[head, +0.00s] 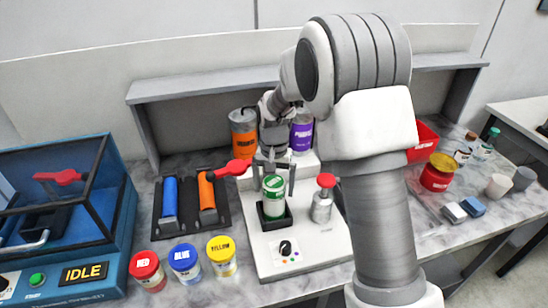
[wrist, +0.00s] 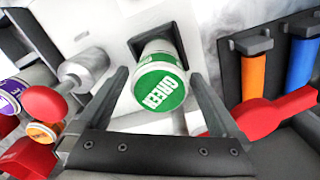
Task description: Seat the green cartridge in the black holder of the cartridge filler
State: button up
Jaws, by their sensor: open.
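My gripper (head: 274,183) is open above the holder, one finger on each side of the cartridge. In the wrist view the gripper (wrist: 158,82) shows gaps between both fingers and the cartridge.
A red-knobbed metal cylinder (head: 323,203) stands close right of the holder. A black tray (head: 188,226) with blue and orange rollers and a red handle (head: 234,168) lies left. Red, blue and yellow jars (head: 184,262) stand in front. A blue machine (head: 105,225) fills the far left.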

jog(key=s+d+r+t, duration=0.1)
jog(key=s+d+r, duration=0.15)
jog(key=r, duration=0.65)
jog(key=s+d+r, duration=0.1)
jog(key=s+r, duration=0.2)
jog(key=r, duration=0.6)
jog(key=s+d+r+n+t, duration=0.1)
jog(key=s+d+t, duration=0.1)
jog(key=s, duration=0.8)
jog(key=s+d+r+n+t, duration=0.1)
jog(key=s+d, duration=0.4)
jog(key=s, duration=0.6)
jog(key=shift+n+t+b, duration=0.3)
jog(key=shift+n+t, duration=0.2)
jog(key=shift+t, duration=0.3)
